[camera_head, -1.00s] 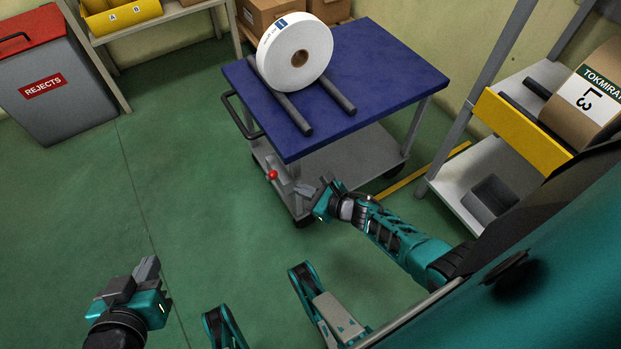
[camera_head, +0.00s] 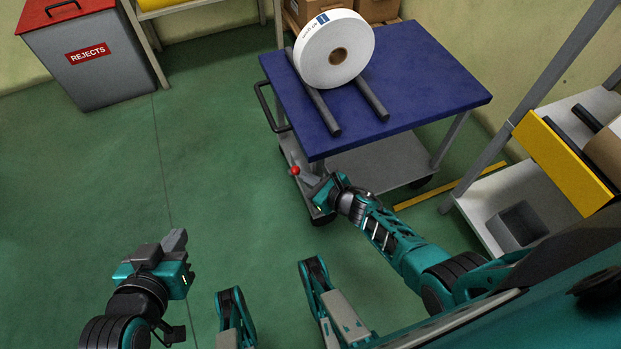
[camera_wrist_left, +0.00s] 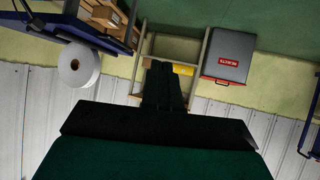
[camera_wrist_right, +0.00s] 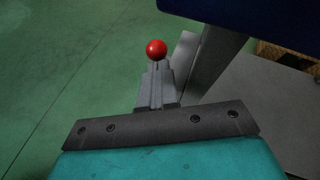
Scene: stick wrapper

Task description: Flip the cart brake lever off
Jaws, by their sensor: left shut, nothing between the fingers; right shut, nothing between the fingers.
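The cart (camera_head: 430,80) has a blue top and a grey lower shelf. Its brake lever ends in a red ball knob (camera_head: 295,170), low at the cart's near left corner. The knob also shows in the right wrist view (camera_wrist_right: 156,49), just beyond my fingertips. My right gripper (camera_head: 307,180) is shut and empty, close beside the lever. The lever's shaft is mostly hidden behind the fingers, and I cannot tell whether they touch it. My left gripper (camera_head: 175,241) is shut and empty over open floor, far from the cart.
A white roll (camera_head: 335,52) stands on two dark bars on the cart top. A grey rejects bin (camera_head: 95,70) is at the upper left. A rack with a yellow beam (camera_head: 562,160) stands at the right. The green floor left of the cart is clear.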

